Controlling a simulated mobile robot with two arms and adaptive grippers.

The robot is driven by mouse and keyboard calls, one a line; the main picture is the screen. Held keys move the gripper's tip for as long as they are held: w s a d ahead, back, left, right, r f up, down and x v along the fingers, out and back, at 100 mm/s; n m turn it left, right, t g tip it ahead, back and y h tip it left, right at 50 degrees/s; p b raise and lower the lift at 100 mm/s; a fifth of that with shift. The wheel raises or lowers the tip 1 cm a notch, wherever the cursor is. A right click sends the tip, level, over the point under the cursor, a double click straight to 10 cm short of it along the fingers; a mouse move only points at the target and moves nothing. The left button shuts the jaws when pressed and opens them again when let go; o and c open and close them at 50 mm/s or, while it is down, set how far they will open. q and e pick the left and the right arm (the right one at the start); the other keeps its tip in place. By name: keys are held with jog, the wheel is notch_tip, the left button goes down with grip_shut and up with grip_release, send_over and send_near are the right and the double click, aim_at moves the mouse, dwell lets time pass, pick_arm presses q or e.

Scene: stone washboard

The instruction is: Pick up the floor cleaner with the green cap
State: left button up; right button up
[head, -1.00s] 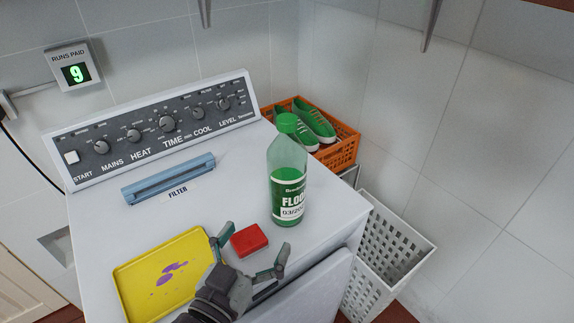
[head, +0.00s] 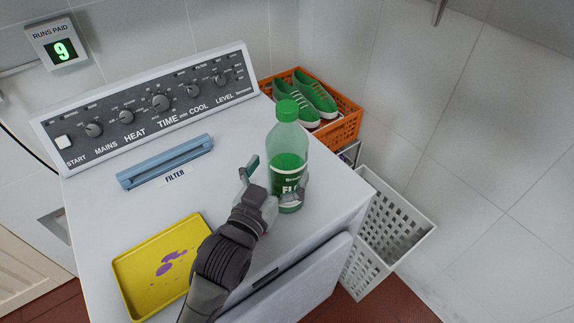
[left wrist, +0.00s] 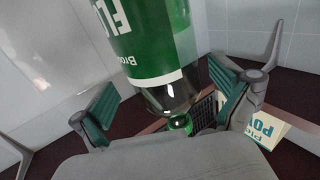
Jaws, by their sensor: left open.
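The floor cleaner (head: 288,150) is a clear bottle with green liquid, a green cap and a green-and-white label. It stands upright on the white dryer top. In the left wrist view the bottle (left wrist: 150,38) appears upside down, its cap end low in the picture. My left gripper (head: 276,179) is open at the bottle's lower half, one finger to its left and the other at its right front. In the left wrist view the open fingers (left wrist: 165,98) lie on either side of the bottle. Contact cannot be told. My right gripper is out of view.
A yellow tray (head: 135,273) with purple spots lies left of my arm. A blue filter handle (head: 165,162) is behind. An orange crate (head: 346,129) with green shoes (head: 316,94) and a white basket (head: 400,215) stand right of the dryer. A cream box (left wrist: 268,125) shows in the wrist view.

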pick_arm(q)
jog(key=p+x, duration=0.1)
jog(key=x, duration=0.2)
jog(key=shift+w+r, duration=0.15)
jog(key=shift+w, duration=0.25)
jog(key=shift+w+d, duration=0.2)
jog(key=shift+w, duration=0.15)
jog(key=shift+c, duration=1.2)
jog(key=c, duration=1.1)
jog(key=shift+c, duration=1)
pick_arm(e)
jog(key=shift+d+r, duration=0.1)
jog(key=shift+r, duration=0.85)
pick_arm(q)
jog(key=shift+r+p, duration=0.15)
jog(key=shift+p, duration=0.25)
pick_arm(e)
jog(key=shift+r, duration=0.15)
